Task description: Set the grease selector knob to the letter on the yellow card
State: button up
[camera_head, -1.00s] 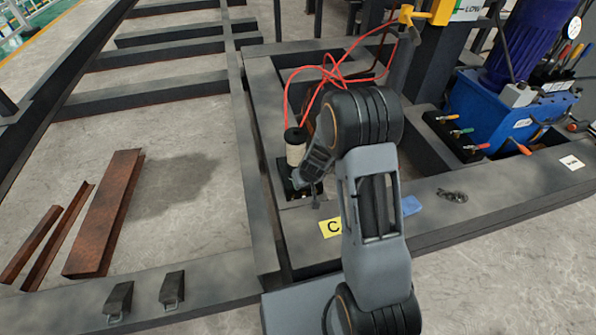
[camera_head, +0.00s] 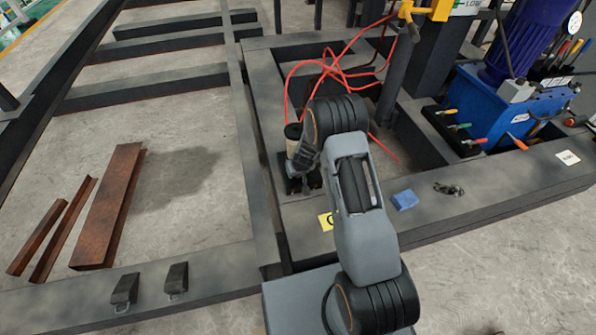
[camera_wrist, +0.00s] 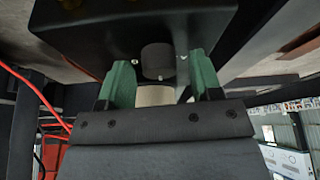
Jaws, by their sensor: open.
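The yellow card (camera_head: 326,222) lies on the dark frame beam in the head view, partly covered by my arm; its letter is cut off at the edge of the arm. A pale cylinder with a dark cap (camera_head: 293,138) stands on a black base (camera_head: 287,184) beyond it. My gripper (camera_head: 303,165) is low beside this cylinder, mostly hidden by my wrist. In the wrist view, my gripper (camera_wrist: 159,75) has two green fingers apart, on either side of a dark round knob (camera_wrist: 158,60) on a black block. Any letters around the knob do not show.
Red hoses (camera_head: 350,75) loop behind my wrist. A blue cloth (camera_head: 405,199) and a small dark chain-like item (camera_head: 448,189) lie on the beam right of my arm. A blue pump unit (camera_head: 490,105) with coloured levers stands at right. Rusty steel pieces (camera_head: 108,205) lie at left.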

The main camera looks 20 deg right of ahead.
jog(key=c, duration=0.9)
jog(key=shift+r, duration=0.1)
